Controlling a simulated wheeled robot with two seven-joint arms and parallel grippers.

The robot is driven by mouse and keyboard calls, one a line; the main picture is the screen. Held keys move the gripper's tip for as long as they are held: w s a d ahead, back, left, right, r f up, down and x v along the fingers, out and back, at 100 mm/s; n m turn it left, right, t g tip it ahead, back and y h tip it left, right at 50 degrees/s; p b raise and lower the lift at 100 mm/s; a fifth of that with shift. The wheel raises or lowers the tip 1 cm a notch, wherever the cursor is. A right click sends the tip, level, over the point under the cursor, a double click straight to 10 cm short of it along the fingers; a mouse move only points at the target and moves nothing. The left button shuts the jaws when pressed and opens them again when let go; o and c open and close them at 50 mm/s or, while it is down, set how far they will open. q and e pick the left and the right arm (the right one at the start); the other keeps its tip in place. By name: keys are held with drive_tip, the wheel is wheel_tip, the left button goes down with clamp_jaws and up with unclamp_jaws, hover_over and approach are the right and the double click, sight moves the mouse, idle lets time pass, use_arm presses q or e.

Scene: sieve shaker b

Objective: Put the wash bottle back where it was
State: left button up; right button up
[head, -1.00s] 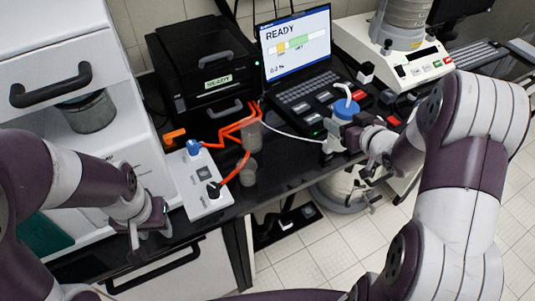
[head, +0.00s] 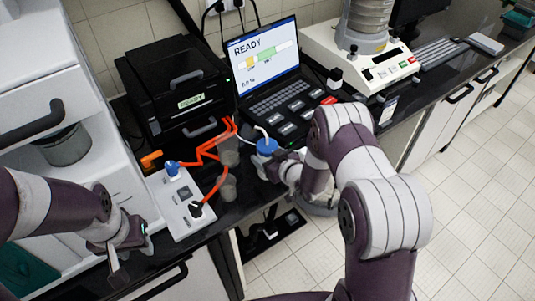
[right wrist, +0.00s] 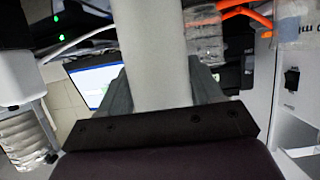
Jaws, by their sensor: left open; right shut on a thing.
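The wash bottle, with a blue cap (head: 266,147) and bent white spout, is at the front left of the laptop in the head view, close to the bench's front edge. My right gripper (head: 280,170) is shut on it. In the right wrist view the pale bottle body (right wrist: 157,55) stands between the two fingers. My arm and gripper hide much of the body, and I cannot tell whether its base touches the bench. My left gripper (head: 120,258) is open and empty, low at the left by the bench's front edge.
Two clear beakers (head: 228,188) stand left of the bottle, with orange tubing (head: 210,150) around them. A white control box (head: 183,205) lies further left. The laptop (head: 270,75) reads READY, beside a black device (head: 180,90). A sieve shaker (head: 360,55) stands at the back right.

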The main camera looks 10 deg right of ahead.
drive_tip(key=shift+w+a, duration=0.1)
drive_tip(key=shift+f, duration=0.15)
drive_tip(key=o, duration=0.7)
drive_tip(key=shift+c, duration=0.2)
drive_tip(key=shift+r, duration=0.2)
drive_tip(key=s+d+r+m+g+h+b, duration=0.1)
drive_tip(key=s+d+r+g+h, duration=0.15)
drive_tip(key=s, duration=0.35)
drive_tip(key=s+d+r+g+h+b, duration=0.1)
drive_tip(key=s+d+r+g, duration=0.2)
drive_tip(key=s, duration=0.4)
drive_tip(key=s+a+r+m+g, duration=0.1)
drive_tip(key=s+r+g, duration=0.1)
drive_tip(key=s, duration=0.4)
drive_tip(key=s+a+r+m+g+h, duration=0.1)
drive_tip(key=s+a+r+g, duration=0.1)
drive_tip(key=s+g, duration=0.2)
drive_tip(key=s, duration=0.3)
drive_tip(key=shift+s+r+m, duration=0.15)
drive_tip(key=shift+r+m, duration=0.1)
drive_tip(key=shift+m, duration=0.15)
